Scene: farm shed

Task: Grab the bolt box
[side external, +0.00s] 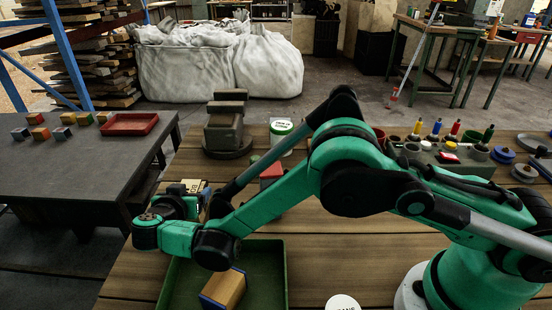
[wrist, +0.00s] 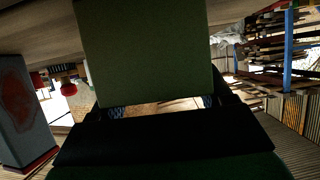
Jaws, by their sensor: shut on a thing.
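In the wrist view my gripper (wrist: 162,107) is shut on a box with a plain dark green face (wrist: 145,50), which fills the upper middle of the view. In the side view my gripper (side external: 188,207) is above the back left edge of the green tray (side external: 265,262), and its fingers are partly hidden by my arm. A small cream box with a dark mark (side external: 194,186) shows right at the gripper; I cannot tell whether it is the held box. No readable bolt label shows. A wood-coloured box with blue ends (side external: 222,290) lies in the tray.
A dark vise-like block (side external: 226,130) stands behind the gripper. Bottles and pots crowd the right back. A separate dark table (side external: 85,160) holds a red tray (side external: 129,124) and several small blocks.

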